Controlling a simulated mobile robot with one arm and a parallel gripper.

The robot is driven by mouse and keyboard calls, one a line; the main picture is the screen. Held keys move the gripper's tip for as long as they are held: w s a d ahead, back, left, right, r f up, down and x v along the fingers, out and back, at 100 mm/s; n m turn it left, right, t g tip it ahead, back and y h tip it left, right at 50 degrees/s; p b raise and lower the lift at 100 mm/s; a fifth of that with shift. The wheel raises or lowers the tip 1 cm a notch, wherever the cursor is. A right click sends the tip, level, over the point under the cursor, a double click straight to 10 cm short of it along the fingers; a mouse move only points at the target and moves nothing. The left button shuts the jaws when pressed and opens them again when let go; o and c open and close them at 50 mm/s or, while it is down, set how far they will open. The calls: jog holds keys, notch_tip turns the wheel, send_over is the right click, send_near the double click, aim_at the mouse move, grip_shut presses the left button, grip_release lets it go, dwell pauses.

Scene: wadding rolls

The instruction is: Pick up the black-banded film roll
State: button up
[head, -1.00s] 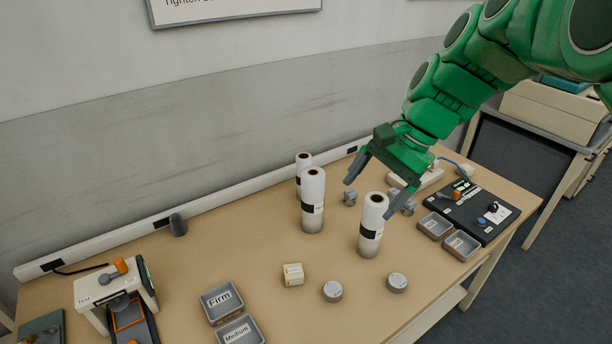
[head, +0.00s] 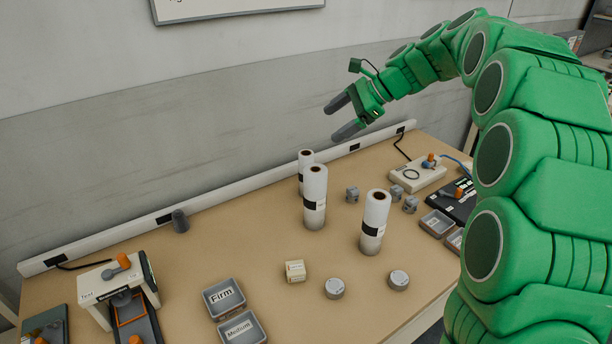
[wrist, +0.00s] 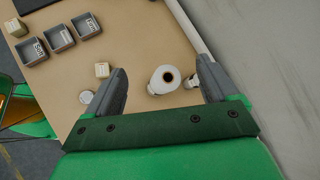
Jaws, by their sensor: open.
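Three upright white rolls stand on the table in the head view: a back one (head: 305,158), a middle one (head: 315,185) and a front right one (head: 377,210). Each shows a dark patch on its side, so I cannot tell for sure which is the black-banded film roll. My gripper (head: 337,118) is open and empty, raised above the rolls near the wall. In the wrist view, one roll (wrist: 158,84) shows its top end between my open fingers (wrist: 158,66), lower down. Another roll (wrist: 190,82) is partly hidden by the right finger.
Trays marked Firm (head: 224,297) and Medium (head: 242,330) sit at the front. A small box (head: 295,271) and two grey discs (head: 334,288) (head: 398,280) lie nearby. A white rail (head: 235,205) runs along the wall.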

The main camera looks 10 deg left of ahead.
jog(key=shift+w+a+f+m+t+y, duration=0.35)
jog(key=shift+w+a+f+m+y, duration=1)
jog(key=shift+w, duration=3.25)
jog(key=shift+w+a+f+m+t+y, duration=0.6)
jog(key=shift+w+f+m, duration=1.25)
jog(key=shift+w, duration=2.75)
notch_tip(320, 180, down, 18)
jog(key=s+x, duration=0.1)
jog(key=x, duration=0.7)
jog(key=shift+w+a, duration=0.25)
jog(key=shift+w, duration=0.05)
jog(key=shift+r+g, duration=0.1)
jog(key=shift+g, duration=0.15)
jog(key=shift+c, duration=0.5)
jog(key=c, duration=1.1)
